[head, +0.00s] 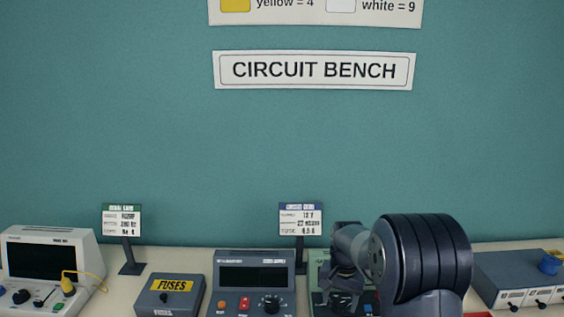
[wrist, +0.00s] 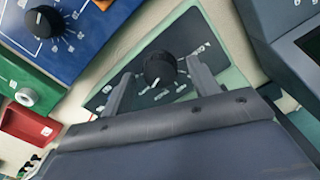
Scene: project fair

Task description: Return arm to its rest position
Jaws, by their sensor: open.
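My gripper (wrist: 158,70) is open and empty in the wrist view. Its two fingers are spread over a pale green box with a dark face plate (wrist: 186,35). A black knob (wrist: 160,68) with a white pointer mark on this plate shows between the fingertips. I cannot tell how far the fingertips are above the plate. In the head view my dark arm is low at the right of centre, bent down over the green box (head: 314,268), and hides much of it. The fingertips are not clear there.
A dark meter (head: 252,264) stands left of my arm, with a grey FUSES box (head: 170,295) and a white oscilloscope (head: 50,262) further left. A grey-blue unit (head: 520,272) stands right. Small signs stand behind. In the wrist view, a blue box (wrist: 85,25) and red tray (wrist: 30,126) are close by.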

